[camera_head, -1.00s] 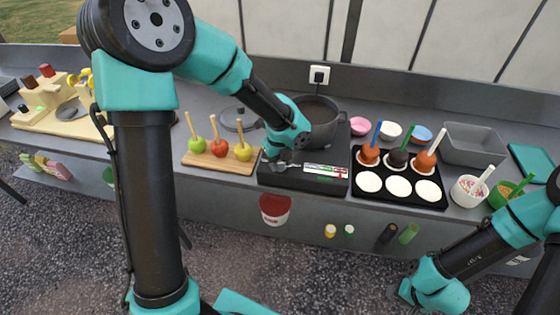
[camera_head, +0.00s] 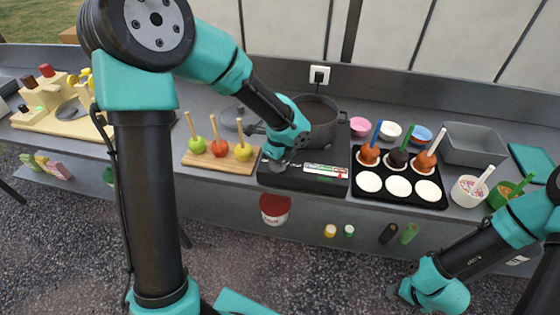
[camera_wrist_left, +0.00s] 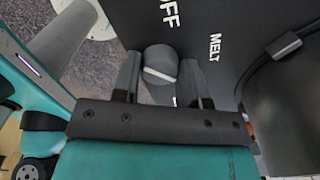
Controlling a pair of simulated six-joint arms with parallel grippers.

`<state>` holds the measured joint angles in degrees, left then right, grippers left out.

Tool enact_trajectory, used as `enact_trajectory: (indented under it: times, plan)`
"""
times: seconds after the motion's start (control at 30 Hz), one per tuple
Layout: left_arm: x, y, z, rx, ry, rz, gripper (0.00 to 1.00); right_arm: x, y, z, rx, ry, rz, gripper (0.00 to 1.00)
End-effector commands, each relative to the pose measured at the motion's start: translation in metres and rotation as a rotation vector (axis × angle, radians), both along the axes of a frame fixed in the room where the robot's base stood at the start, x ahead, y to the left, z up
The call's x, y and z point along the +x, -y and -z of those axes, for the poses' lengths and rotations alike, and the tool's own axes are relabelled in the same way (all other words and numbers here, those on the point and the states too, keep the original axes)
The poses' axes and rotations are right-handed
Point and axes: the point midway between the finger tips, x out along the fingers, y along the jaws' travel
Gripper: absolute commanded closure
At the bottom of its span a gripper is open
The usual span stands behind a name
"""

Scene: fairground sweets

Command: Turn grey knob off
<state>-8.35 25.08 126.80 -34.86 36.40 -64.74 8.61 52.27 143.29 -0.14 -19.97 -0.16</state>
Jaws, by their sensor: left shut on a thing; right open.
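The grey knob (camera_wrist_left: 160,60) with a white line on top sits on the front of the black stove (camera_head: 312,184). My left gripper (camera_wrist_left: 160,80) has a finger on each side of the knob and is shut on it. The words OFF (camera_wrist_left: 167,12) and MELT (camera_wrist_left: 214,46) are printed on the panel near the knob. In the head view my left gripper (camera_head: 277,163) is at the stove's left front, and the knob is hidden by it. My right gripper (camera_head: 397,292) is open and low at the right, away from the stove.
A dark pot (camera_head: 318,120) stands on the stove. A wooden board (camera_head: 215,160) with apples on sticks lies to its left. A black tray (camera_head: 400,202) with coated apples and white discs is to its right. A cable (camera_wrist_left: 262,58) runs beside the panel.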

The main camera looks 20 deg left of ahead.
Motion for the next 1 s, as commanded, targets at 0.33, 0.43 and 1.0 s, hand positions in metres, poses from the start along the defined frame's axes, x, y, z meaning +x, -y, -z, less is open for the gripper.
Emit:
enact_trajectory:
  times: [0.33,0.43,1.0]
  plan:
    - [0.0002,-0.0002,-0.0005,0.0,0.001,-0.33,0.84,0.0,0.0,0.0,0.0,0.0,0.0,0.57]
    - [0.0002,-0.0001,-0.0005,0.0,0.001,-0.425,0.84,0.0,0.0,0.0,0.0,0.0,0.0,0.57]
    - [0.0003,-0.0001,-0.0006,0.0,0.001,-0.966,0.84,0.0,0.0,0.0,0.0,0.0,0.0,0.57]
